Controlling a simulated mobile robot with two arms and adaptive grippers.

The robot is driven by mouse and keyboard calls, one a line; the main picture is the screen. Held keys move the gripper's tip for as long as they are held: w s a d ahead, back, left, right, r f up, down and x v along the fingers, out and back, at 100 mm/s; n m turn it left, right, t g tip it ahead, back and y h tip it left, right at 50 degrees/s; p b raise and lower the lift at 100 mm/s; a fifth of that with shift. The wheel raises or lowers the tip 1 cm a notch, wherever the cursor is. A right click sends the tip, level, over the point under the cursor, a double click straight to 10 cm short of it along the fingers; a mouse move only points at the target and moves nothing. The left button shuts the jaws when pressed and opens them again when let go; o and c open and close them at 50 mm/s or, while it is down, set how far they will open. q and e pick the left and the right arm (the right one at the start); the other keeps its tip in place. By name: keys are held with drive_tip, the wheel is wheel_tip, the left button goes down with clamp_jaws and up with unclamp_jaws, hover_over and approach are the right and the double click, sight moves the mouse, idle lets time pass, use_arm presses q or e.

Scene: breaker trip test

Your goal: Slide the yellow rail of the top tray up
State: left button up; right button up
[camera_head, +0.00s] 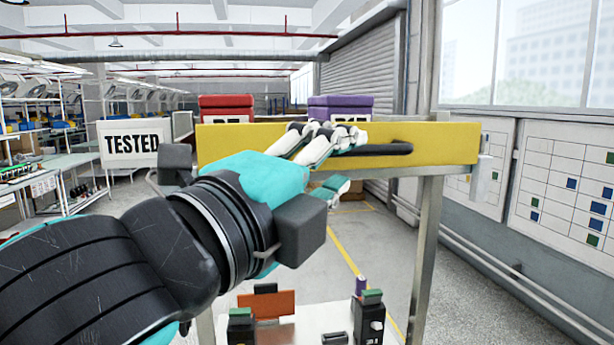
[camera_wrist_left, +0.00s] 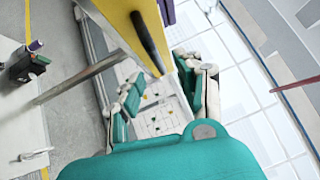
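The yellow rail (camera_head: 440,140) spans the top of a metal frame in the head view, roughly level. A black bar handle (camera_head: 385,149) is on its front face. My left gripper (camera_head: 348,160) is at the rail's middle, its upper fingers over the handle's left part and its lower finger below the rail. In the left wrist view the fingers (camera_wrist_left: 156,70) are spread apart, with the yellow rail (camera_wrist_left: 120,22) and handle (camera_wrist_left: 150,42) ahead of the gap. Nothing shows clamped; contact with the handle cannot be told. My right gripper is out of view.
Red (camera_head: 226,107) and purple (camera_head: 340,106) bins stand behind the rail. A "TESTED" sign (camera_head: 132,143) is at left. A metal post (camera_head: 427,250) supports the frame at right. Below is a white surface with breakers (camera_head: 370,318) and an orange block (camera_head: 268,304).

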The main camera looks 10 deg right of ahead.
use_arm(q)
drive_tip(key=shift+v, duration=2.35)
